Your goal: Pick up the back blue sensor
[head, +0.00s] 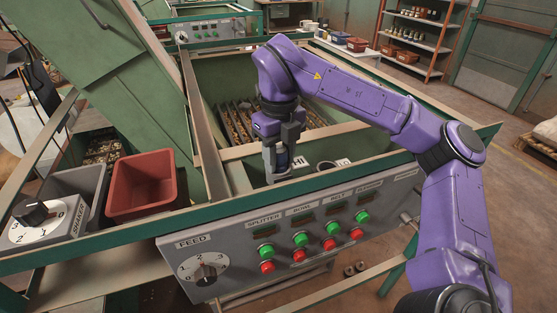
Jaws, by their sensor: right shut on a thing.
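My right gripper (278,165) points down over the ledge behind the control panel, at the front of the green hopper. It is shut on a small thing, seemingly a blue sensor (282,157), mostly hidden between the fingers. I cannot tell whether the sensor touches the ledge or is lifted off it. No other blue sensor shows clearly. My left gripper is out of view.
The grey control panel (225,262) has a feed dial and several green and red buttons. A dark round cup (326,167) sits on the ledge right of the gripper. A red bin (143,186) stands at left. Green hopper walls (217,80) rise around the gripper.

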